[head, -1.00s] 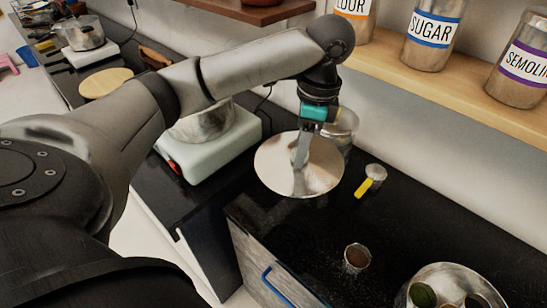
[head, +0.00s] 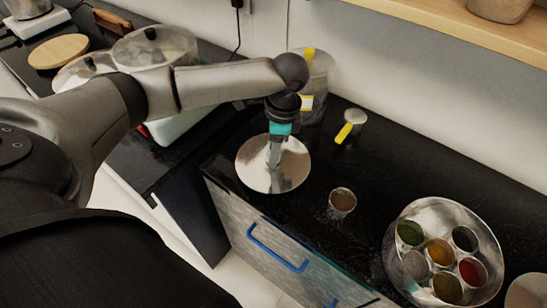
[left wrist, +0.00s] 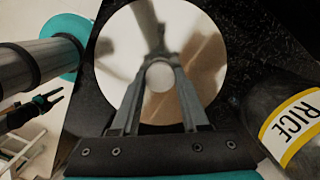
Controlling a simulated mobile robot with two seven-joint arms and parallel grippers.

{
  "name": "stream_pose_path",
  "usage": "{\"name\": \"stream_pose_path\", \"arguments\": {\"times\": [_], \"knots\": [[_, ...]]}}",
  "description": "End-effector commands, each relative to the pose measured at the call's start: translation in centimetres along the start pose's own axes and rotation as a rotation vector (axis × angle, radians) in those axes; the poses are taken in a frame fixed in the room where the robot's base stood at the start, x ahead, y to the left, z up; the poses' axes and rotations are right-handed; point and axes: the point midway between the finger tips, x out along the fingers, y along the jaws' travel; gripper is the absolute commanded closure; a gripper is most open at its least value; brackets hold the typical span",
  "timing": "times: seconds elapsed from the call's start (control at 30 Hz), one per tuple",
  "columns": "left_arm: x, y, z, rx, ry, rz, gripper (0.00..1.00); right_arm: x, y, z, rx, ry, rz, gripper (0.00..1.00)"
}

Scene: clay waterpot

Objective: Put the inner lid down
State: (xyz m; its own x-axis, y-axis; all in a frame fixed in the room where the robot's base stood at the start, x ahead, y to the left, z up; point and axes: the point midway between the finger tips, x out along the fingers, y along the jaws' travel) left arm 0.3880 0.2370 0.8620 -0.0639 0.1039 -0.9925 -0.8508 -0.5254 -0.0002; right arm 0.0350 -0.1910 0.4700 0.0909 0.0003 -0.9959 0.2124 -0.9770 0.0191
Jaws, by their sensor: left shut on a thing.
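The inner lid (head: 258,176) is a shiny, round metal disc near the left end of the dark counter. My left gripper (head: 274,163) points down at its middle and is shut on it. In the left wrist view the lid (left wrist: 207,68) lies flat across the fingertips (left wrist: 160,76), which are at its round centre knob. I cannot tell whether its underside touches the counter or hangs just above. What looks like my right gripper (left wrist: 55,98) shows small at the left of the wrist view; its fingers are too small to judge.
A rice container (left wrist: 291,128) stands close by. A yellow-handled cup (head: 350,126), a small brown-filled cup (head: 342,202) and a round spice tin (head: 433,208) are on the counter. A drawer with a blue handle (head: 277,250) is below. The counter's front edge is near the lid.

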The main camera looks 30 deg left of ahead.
Motion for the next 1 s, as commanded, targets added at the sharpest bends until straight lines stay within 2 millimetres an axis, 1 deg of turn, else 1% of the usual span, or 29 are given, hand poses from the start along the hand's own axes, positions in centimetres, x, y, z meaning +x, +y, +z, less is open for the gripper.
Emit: {"name": "stream_pose_path", "arguments": {"times": [0.03,0.13,0.53,0.57,0.8,0.83,1.0], "knots": [[1.1,0.0,-0.1,0.0,-0.001,0.0,1.0,0.5,0.0,0.1,0.0,0.0,0.0,0.5],[2.0,0.0,-0.2,0.0,0.0,-0.001,1.0,0.7,-0.1,0.1,0.0,0.0,-0.001,0.5],[2.3,0.0,-0.3,0.0,0.0,0.0,1.0,0.5,-0.3,0.0,0.0,0.0,-0.004,0.5],[2.4,0.0,-0.3,0.0,0.0,0.0,0.54,0.5,-0.4,0.0,0.0,0.0,-0.005,0.5],[2.3,0.0,-0.3,0.0,0.0,-0.001,0.27,0.6,-0.5,0.0,0.0,0.001,-0.006,0.5],[2.3,0.0,-0.3,0.0,0.0,-0.001,0.26,0.6,-0.5,0.0,0.0,0.001,-0.006,0.5],[2.3,0.0,-0.3,0.0,0.0,-0.001,0.26,0.6,-0.5,0.0,0.0,0.001,-0.006,0.5]]}}
